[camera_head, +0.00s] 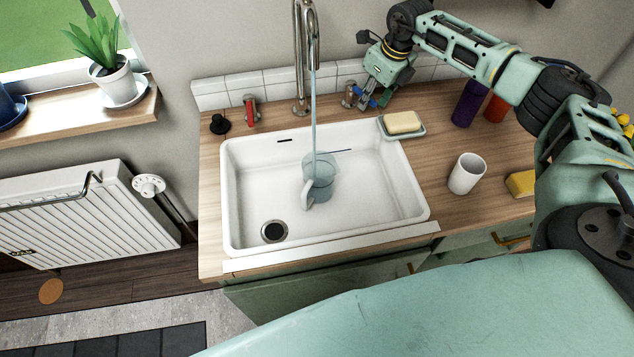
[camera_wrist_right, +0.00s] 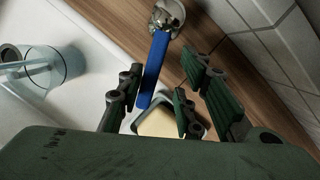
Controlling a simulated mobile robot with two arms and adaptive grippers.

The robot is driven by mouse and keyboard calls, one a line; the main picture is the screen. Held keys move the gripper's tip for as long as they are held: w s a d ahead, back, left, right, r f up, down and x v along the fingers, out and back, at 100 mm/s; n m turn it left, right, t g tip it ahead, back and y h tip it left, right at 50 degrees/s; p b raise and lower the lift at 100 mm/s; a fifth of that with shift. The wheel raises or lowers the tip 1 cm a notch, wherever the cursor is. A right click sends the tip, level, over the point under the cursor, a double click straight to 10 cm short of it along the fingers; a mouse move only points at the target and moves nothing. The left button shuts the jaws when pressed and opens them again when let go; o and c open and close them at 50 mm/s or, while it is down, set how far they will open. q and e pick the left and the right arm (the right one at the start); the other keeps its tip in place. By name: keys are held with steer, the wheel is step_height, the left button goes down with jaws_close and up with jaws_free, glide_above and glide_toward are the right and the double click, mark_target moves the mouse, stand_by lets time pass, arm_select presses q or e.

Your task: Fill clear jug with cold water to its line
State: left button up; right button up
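The clear jug (camera_head: 321,183) stands in the white sink with its handle toward the lower left. A stream of water (camera_head: 313,110) falls from the tall spout (camera_head: 299,60) into it. The jug also shows in the right wrist view (camera_wrist_right: 70,65). I cannot tell its water level against its line. The blue tap lever (camera_wrist_right: 153,70) also shows in the head view (camera_head: 363,102). My right gripper (camera_head: 374,98) is at this lever. In the wrist view its fingers (camera_wrist_right: 165,98) are apart, with the lever between them and gaps visible. My left gripper is not in view.
The sink (camera_head: 385,185) has a drain (camera_head: 274,231) at front left. A red tap lever (camera_head: 250,108) is left of the spout. A soap dish (camera_head: 421,131) with soap, a white cup (camera_head: 466,174) and a yellow sponge (camera_head: 521,184) are on the right counter.

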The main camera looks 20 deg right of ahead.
steer(key=shift+s+a+r+m+p, duration=0.1)
steer(key=shift+a+m+p, duration=0.3)
steer(key=shift+m+p, duration=0.3)
steer(key=shift+s+a+m+h+p, duration=0.1)
steer(key=shift+a+m+h+p, duration=0.25)
steer(key=shift+m, duration=0.15)
stand_by(6.8)
